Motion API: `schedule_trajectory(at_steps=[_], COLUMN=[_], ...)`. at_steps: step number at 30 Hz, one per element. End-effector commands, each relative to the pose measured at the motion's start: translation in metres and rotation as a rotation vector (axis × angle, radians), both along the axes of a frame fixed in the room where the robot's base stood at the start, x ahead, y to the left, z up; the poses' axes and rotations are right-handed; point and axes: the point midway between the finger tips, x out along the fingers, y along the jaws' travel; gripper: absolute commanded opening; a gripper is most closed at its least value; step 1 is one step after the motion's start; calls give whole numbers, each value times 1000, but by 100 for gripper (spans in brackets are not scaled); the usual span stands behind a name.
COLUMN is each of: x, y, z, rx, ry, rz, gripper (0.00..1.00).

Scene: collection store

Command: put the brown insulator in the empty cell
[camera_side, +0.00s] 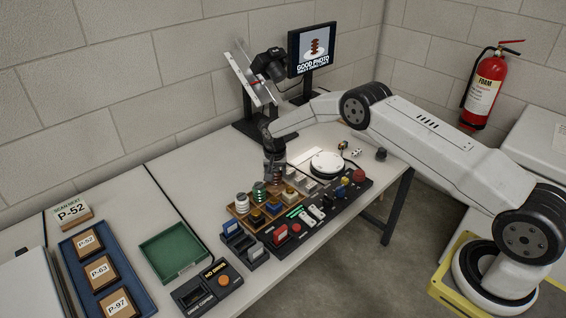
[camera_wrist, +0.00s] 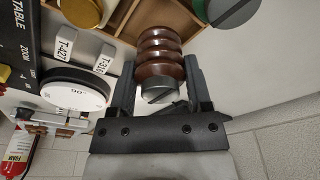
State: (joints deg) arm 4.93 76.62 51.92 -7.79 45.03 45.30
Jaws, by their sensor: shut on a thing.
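The brown insulator (camera_wrist: 160,55) is a ribbed, glossy brown piece with a grey metal end, held between the two fingers of my gripper (camera_wrist: 160,85) in the wrist view. In the side view my gripper (camera_side: 274,170) is over the back part of the wooden cell tray (camera_side: 241,213), where the insulator is mostly hidden. The tray's wooden walls (camera_wrist: 124,18) show beyond the insulator in the wrist view. Green and white insulators stand in the tray's left part. I cannot tell from these views whether the insulator touches the tray or which cell lies under it.
A round white turntable (camera_side: 327,163) is just right of the tray. A black control panel (camera_side: 318,215) with knobs and buttons runs along the front. A green tray (camera_side: 174,250) and a blue tray (camera_side: 73,253) with boxes lie left. A monitor (camera_side: 313,48) stands behind.

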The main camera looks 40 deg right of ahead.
Motion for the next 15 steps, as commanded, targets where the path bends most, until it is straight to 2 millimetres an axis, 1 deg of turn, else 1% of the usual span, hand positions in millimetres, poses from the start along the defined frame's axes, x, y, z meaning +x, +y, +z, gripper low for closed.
schedule_trajectory(at_steps=[1,6,15], x=[-1,-1,-1], y=[0,0,0], z=[-8,-22,-25], rx=[1,0,0], ry=[4,1,0], rz=[0,0,0], gripper=[0,0,0])
